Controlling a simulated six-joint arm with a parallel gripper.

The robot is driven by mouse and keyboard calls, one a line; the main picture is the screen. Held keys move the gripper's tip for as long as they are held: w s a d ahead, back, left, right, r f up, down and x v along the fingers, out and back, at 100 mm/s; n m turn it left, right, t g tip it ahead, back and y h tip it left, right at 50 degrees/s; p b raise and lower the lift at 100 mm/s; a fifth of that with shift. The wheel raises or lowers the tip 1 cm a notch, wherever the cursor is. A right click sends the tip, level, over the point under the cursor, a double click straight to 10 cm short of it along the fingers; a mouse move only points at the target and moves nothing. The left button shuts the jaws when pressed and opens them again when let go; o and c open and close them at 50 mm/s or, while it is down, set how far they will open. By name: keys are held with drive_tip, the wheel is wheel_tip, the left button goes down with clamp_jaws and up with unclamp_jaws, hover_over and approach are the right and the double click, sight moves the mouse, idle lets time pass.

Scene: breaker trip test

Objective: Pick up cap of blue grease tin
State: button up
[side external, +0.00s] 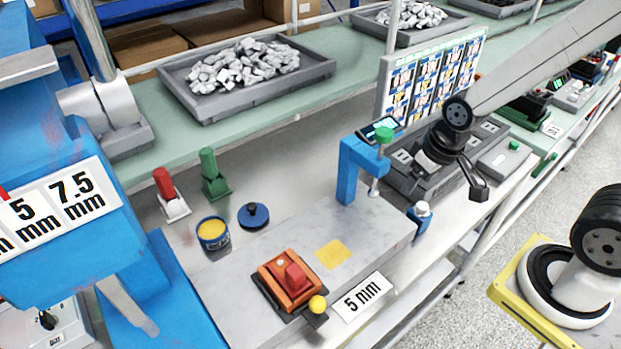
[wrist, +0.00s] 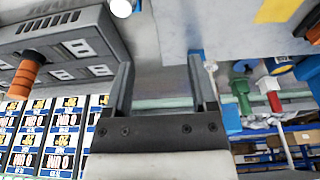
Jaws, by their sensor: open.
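The cap (side external: 253,215) of the grease tin is a flat, round blue disc with a dark knob. It lies on the bench in the side view, just right of the tin. The blue grease tin (side external: 212,233) stands open with yellow grease inside. My gripper (side external: 476,180) is far to the right of the cap, above the bench by the grey socket box. In the wrist view my gripper (wrist: 163,78) has its two fingers wide apart with nothing between them. The tin (wrist: 280,66) shows small at the right there; I cannot make out the cap clearly.
A red-handled lever (side external: 167,190) and a green one (side external: 213,175) stand behind the tin and cap. An orange breaker (side external: 290,278) sits on the grey plate in front.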

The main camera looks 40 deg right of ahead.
drive_tip(key=shift+a, duration=0.1)
drive_tip(key=s+a+r+n+g+y, duration=0.2)
drive_tip(key=s+a+r+n+g, duration=0.15)
drive_tip(key=a+n+g, duration=0.45)
drive_tip(key=n+t, duration=0.6)
drive_tip(key=n, duration=0.2)
hover_over(252, 205)
drive_tip(key=shift+h, duration=0.3)
drive_tip(key=f, duration=0.9)
drive_tip(key=shift+s+d, duration=0.1)
drive_tip(key=shift+d, duration=0.25)
drive_tip(key=shift+a+f, duration=0.15)
drive_tip(key=shift+f, duration=1.15)
drive_tip(key=shift+f, duration=0.1)
